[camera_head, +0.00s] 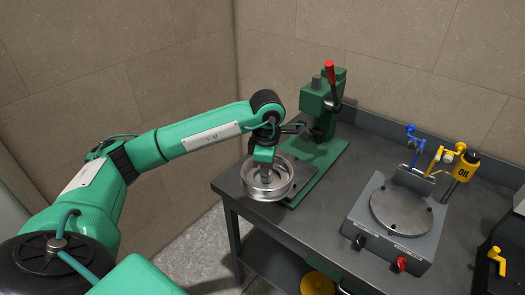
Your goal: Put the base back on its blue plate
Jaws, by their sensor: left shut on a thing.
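The base appears to be the round silver metal dish (252,190) with a raised rim, at the front left corner of the table. My left gripper (265,174) points down into it and is shut on it; the fingertips are partly hidden. I cannot tell whether the dish touches the table or hangs just above it. A slate-grey fixture (354,236) with a round steel disc (401,212) on top stands to the right, with a blue clamp (416,150) behind it. No plainly blue plate shows. My right gripper is not in view.
A green press (322,105) with a red-tipped lever (330,72) stands right behind the dish, its green foot (318,168) close beside it. A yellow clamp (462,162) stands behind the fixture. The dark table (300,225) is bare between the dish and the fixture.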

